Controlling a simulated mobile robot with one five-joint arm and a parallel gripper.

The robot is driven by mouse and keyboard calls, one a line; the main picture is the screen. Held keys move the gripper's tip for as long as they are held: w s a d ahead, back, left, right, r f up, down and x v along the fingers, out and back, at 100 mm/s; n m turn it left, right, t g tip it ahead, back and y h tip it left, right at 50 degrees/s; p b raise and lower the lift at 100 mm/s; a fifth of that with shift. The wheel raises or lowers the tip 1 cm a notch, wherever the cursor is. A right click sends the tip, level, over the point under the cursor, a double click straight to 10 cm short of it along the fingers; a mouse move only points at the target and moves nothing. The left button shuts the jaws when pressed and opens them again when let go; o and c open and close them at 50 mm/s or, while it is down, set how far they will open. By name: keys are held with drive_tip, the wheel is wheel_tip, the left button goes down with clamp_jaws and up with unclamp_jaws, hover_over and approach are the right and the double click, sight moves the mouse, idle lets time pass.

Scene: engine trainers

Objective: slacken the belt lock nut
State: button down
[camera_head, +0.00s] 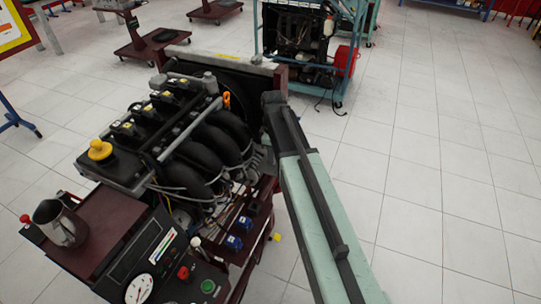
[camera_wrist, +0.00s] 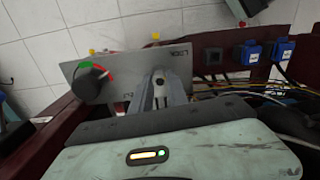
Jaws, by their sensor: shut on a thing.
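A grey metal panel (camera_wrist: 125,62) with the word LOCK printed on it stands in front of my gripper in the wrist view. A dark knob (camera_wrist: 93,82) with a red and green arc is at its left. My gripper (camera_wrist: 158,82) is shut at the middle of the panel, below and left of the LOCK print. Its fingers close on a small dark piece, probably the belt lock nut; they cover most of it, so I cannot tell its turn. In the head view my arm hides the gripper and the panel.
The engine (camera_head: 185,130) on its dark red trolley stands left of my arm, with hoses and loose wires near it. Blue sockets (camera_wrist: 252,52) sit right of the panel. A teal-framed trainer (camera_head: 310,45) stands behind. The tiled floor at right is clear.

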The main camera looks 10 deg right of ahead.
drive_tip(key=shift+w, duration=0.15)
drive_tip(key=c, duration=1.3)
unclamp_jaws()
wheel_tip(320, 180, up, 8)
drive_tip(key=p, duration=0.7)
drive_tip(key=shift+f+p, duration=0.1)
drive_tip(key=shift+p, duration=0.3)
